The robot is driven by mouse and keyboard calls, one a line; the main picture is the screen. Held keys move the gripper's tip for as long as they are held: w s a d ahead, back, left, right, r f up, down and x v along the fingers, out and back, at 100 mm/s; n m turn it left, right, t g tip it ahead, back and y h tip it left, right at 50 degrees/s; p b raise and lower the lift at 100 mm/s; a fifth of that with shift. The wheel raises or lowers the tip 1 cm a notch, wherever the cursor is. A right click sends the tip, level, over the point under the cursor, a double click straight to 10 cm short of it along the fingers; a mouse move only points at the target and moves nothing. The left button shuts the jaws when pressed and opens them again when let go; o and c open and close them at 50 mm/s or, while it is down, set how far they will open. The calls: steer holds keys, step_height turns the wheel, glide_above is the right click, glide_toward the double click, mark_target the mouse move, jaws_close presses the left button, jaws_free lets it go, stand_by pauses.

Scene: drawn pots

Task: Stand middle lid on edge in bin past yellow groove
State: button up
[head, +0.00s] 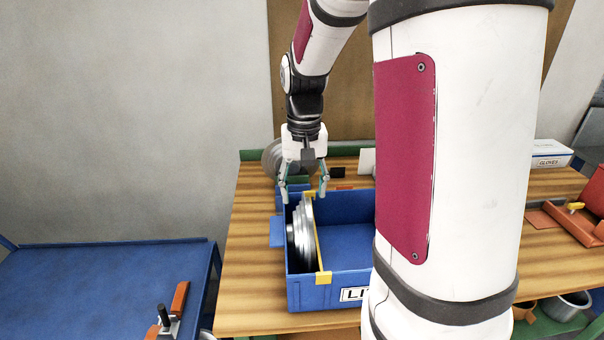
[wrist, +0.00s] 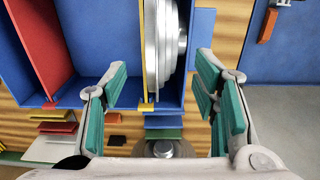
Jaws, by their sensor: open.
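A blue bin (head: 345,283) stands on the wooden table, its right part hidden behind my arm. Several silver lids (head: 301,240) stand on edge in its left compartment, beside a yellow strip (head: 323,277); I cannot tell which is the middle one. In the wrist view the lids (wrist: 163,45) stand right of the yellow strip (wrist: 146,107). My gripper (head: 304,194) is open and empty above the bin's back edge, fingers pointing down. In the wrist view its green-padded fingers (wrist: 163,85) are wide apart. A round silver piece (head: 270,157) shows behind the bin, partly hidden by my gripper.
A red divider (wrist: 42,45) stands in the bin. Small coloured pieces lie behind the bin, among them a red one (wrist: 57,127). A white gloves box (head: 550,155) is at the right back. A blue surface (head: 100,285) lies left of the table.

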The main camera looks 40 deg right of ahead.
steer(key=s+a+r+n+t, duration=0.3)
steer(key=s+a+r, duration=0.3)
steer(key=a+r, duration=0.4)
steer(key=s+a+r+n+t, duration=0.1)
steer(key=s+a+n+t, duration=0.1)
steer(key=s+a+n, duration=0.2)
steer(key=shift+s+a+r+t, duration=0.3)
steer(key=shift+s+a, duration=1.1)
steer(key=shift+s, duration=0.45)
